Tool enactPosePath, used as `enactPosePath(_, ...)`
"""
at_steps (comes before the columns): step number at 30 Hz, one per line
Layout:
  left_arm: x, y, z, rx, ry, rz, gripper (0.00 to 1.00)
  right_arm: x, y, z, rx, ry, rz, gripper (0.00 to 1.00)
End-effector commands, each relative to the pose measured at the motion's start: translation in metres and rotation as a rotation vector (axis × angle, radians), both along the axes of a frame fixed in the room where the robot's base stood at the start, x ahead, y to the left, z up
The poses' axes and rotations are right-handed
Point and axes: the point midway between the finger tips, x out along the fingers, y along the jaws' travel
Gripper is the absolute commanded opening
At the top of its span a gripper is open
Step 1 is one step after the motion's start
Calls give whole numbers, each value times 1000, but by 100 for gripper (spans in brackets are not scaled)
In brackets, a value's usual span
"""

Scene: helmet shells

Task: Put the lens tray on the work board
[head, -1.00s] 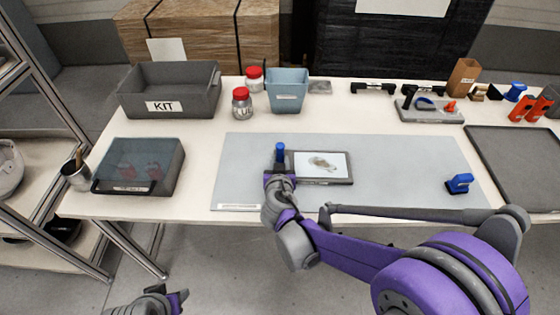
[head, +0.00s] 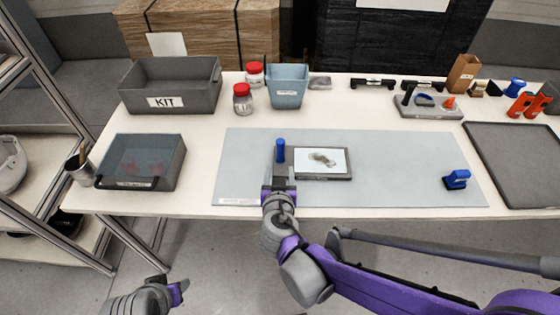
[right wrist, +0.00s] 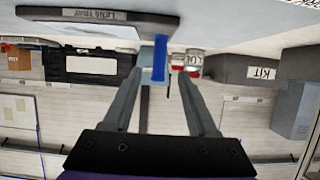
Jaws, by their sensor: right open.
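The lens tray (head: 322,177) is a flat dark tray with a pale inside and a blurred item on it. It lies flat on the grey-blue work board (head: 395,160). A blue upright handle (head: 281,151) stands at its left end. In the right wrist view the tray's label (right wrist: 90,15) and the blue handle (right wrist: 160,60) show. My right gripper (head: 279,184) is open on the near side of the handle, with nothing held. Its fingers (right wrist: 167,70) point toward the handle. My left gripper (head: 178,291) is low at the bottom, off the table; its jaw state is unclear.
A blue clamp-like item (head: 457,179) sits at the board's right. A bin with a clear bluish top (head: 140,163) stands left, the KIT crate (head: 170,87) behind it. Jars (head: 243,98), a blue bin (head: 287,87) and a dark mat (head: 520,165) surround the board.

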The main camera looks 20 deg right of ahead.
Motion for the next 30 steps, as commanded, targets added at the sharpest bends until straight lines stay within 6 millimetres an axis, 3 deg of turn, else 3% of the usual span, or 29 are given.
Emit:
enactPosePath(3,0,0,4,0,-1,0,50,-14,5,7,-1,-1,3,58)
enactPosePath(10,1,0,5,0,-1,0,50,-24,5,10,-1,5,-3,58)
enactPosePath(14,0,0,5,0,-1,0,50,-37,-16,3,-18,85,-31,58)
enactPosePath(18,0,0,5,0,-1,0,50,-80,-57,-17,-36,309,-53,58)
enactPosePath(21,1,0,5,0,-1,0,50,-121,-73,-32,-19,486,-15,58)
enactPosePath(25,1,0,5,0,-1,0,50,-167,-72,-45,35,646,93,58)
enactPosePath(30,0,0,5,0,-1,0,50,-198,-58,-49,91,725,224,58)
